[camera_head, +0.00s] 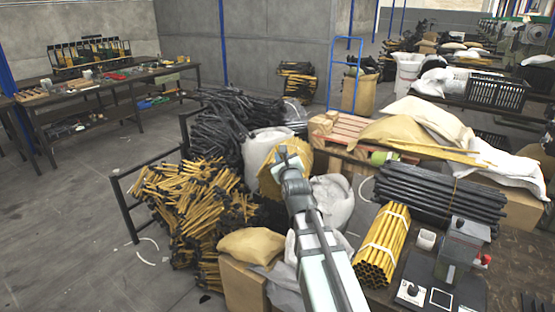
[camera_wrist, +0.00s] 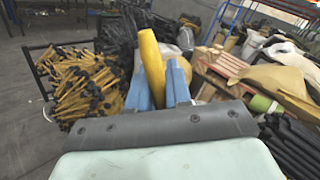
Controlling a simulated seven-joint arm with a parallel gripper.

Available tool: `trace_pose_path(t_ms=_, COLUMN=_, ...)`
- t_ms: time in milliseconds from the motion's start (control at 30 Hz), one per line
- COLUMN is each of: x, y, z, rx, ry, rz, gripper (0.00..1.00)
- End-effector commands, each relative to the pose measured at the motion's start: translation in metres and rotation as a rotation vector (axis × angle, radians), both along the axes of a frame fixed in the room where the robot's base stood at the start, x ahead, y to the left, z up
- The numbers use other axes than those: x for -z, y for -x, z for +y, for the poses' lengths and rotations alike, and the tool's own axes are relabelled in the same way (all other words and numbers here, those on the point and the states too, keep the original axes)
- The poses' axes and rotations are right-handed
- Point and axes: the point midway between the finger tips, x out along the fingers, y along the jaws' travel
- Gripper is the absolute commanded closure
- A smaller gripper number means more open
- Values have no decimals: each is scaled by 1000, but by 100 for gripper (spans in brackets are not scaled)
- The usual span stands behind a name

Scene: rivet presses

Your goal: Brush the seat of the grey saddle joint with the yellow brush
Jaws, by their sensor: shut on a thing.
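My gripper (camera_wrist: 158,72) has its two blue fingers closed around a smooth yellow, rod-like thing, the yellow brush (camera_wrist: 150,55), which sticks up and away past the fingertips. Its bristles cannot be made out. In the head view my gripper (camera_head: 287,158) is held out in mid-air over the crowded floor, in front of a dull-yellow round shape (camera_head: 302,160); the brush cannot be told apart from it there. I cannot pick out the grey saddle joint in either view.
Yellow tools with black ends (camera_head: 185,200) fill a rack at left. Dark bars (camera_head: 440,195) and yellow tubes (camera_head: 385,245) lie at right, by a small press (camera_head: 462,250). White and tan sacks and a wooden pallet (camera_head: 345,130) crowd the middle. Floor at left is clear.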

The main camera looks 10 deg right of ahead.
Motion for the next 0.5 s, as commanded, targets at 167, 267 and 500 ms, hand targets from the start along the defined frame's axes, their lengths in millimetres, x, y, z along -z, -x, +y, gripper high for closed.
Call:
trace_pose_path(t_ms=167, x=7, y=-2, z=-59, rx=72, ry=-8, rz=20, gripper=100)
trace_pose_path(t_ms=267, x=12, y=0, z=-95, rx=115, ry=-16, rz=35, gripper=100)
trace_pose_path(t_ms=500, x=23, y=11, z=-182, rx=216, ry=-33, rz=66, gripper=100)
